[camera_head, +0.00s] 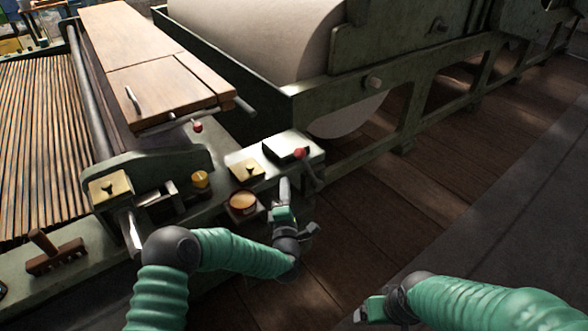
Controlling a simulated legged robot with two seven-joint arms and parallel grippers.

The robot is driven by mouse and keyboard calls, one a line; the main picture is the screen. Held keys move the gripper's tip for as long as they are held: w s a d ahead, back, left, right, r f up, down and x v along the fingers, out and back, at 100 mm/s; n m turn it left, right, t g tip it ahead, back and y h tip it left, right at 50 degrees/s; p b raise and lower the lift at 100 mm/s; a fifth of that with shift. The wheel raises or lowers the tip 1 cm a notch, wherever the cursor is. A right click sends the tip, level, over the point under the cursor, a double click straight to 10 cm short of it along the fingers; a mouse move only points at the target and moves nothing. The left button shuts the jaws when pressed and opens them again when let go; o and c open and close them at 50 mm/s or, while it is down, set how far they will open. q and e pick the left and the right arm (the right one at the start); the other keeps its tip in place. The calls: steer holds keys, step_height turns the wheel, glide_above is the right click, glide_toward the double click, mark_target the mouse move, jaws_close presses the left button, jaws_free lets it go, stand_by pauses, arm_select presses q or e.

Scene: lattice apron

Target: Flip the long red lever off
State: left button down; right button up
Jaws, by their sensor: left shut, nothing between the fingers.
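A red knob (300,153) sits at the right end of the green machine's control ledge, with a dark lever arm running down from it. A second, smaller red knob (197,127) stands farther back, below the wooden boards. I cannot tell for sure which one is the long red lever. My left gripper (284,188) is shut and empty, pointing up just in front of the ledge, below and left of the nearer red knob and apart from it. My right gripper (362,311) is low in the picture, over the floor and away from the machine; its fingers are too dark to read.
The ledge also carries a yellow knob (200,179), a round amber-faced dial (243,202) and a brass plate (246,170). A wooden-handled brush (55,252) lies at the left. A large pale roller (255,40) is behind. The wooden floor (430,190) to the right is clear.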

arm_select(q)
steer(key=w+d+r+b, duration=0.1)
steer(key=w+d, duration=0.1)
steer(key=w, duration=0.5)
steer(key=shift+d+r+b, duration=0.25)
steer(key=shift+d+b, duration=0.05)
steer(key=shift+d, duration=0.1)
steer(key=shift+w, duration=0.1)
